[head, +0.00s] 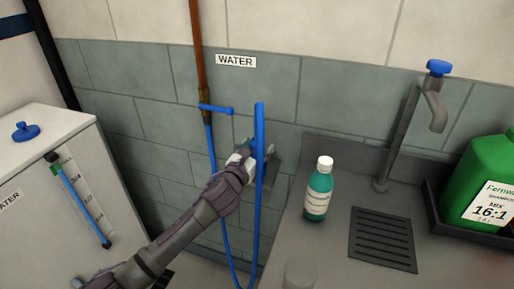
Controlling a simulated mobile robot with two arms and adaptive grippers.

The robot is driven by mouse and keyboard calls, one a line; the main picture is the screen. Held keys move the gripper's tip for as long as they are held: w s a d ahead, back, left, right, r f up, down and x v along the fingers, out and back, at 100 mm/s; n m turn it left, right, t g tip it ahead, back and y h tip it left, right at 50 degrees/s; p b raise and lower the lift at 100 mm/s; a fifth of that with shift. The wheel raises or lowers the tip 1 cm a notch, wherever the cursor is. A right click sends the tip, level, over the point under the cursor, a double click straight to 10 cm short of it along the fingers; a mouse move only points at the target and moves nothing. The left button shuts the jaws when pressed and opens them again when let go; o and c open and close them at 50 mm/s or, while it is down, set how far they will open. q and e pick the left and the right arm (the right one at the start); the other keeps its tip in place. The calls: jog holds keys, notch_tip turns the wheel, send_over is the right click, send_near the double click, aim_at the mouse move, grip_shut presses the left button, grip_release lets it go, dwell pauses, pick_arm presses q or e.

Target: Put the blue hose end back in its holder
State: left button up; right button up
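The blue hose end (259,122) stands upright in front of the grey wall, its thin hose looping down and back up to the copper pipe. My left gripper (262,152) reaches in from the lower left and appears shut on the hose end below its top. The fingers are partly hidden by the hose. A grey bracket (284,164), which looks like the holder, is on the wall just right of and behind the gripper. I cannot tell whether the hose end touches it. My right gripper is not in view.
A green bottle with a white cap (319,190) stands on the grey counter (324,250), right of the hose. A drain grate (383,240), a tap (405,125) and a green jug (486,180) are farther right. A white tank (55,160) stands left.

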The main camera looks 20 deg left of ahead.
pick_arm(q)
jog(key=shift+s+f, duration=0.15)
jog(key=shift+s, duration=0.05)
jog(key=s+a, duration=0.2)
jog(key=s, duration=1)
jog(key=a+f+n+g+y, duration=0.3)
jog(key=f+n, duration=0.6)
jog(key=f, duration=1.1)
jog(key=s+a+f+n+g, duration=0.1)
jog(key=s+f+n+g, duration=0.25)
jog(key=s+f, duration=0.4)
jog(key=s+a+f+n+g+p, duration=0.15)
jog(key=s+f+n, duration=0.3)
jog(key=f, duration=0.55)
jog(key=s+a+f+n+g+b, duration=0.1)
jog(key=s+f+n+g, duration=0.2)
jog(key=s+f+n, duration=0.45)
jog(key=s+d+f+n+g, duration=0.1)
jog(key=s+f+n+g, duration=0.1)
jog(key=s, duration=0.7)
jog(key=s+d+f+n+g, duration=0.2)
jog(key=s+f+n, duration=0.3)
jog(key=s, duration=0.5)
jog(key=s+d+f+n+g+p, duration=0.1)
jog(key=s+d+f+n, duration=0.1)
jog(key=s+f, duration=0.5)
jog(key=s+n, duration=0.1)
jog(key=s, duration=0.1)
jog(key=shift+s+f+g+h, duration=0.25)
jog(key=shift+s+g+h, duration=0.15)
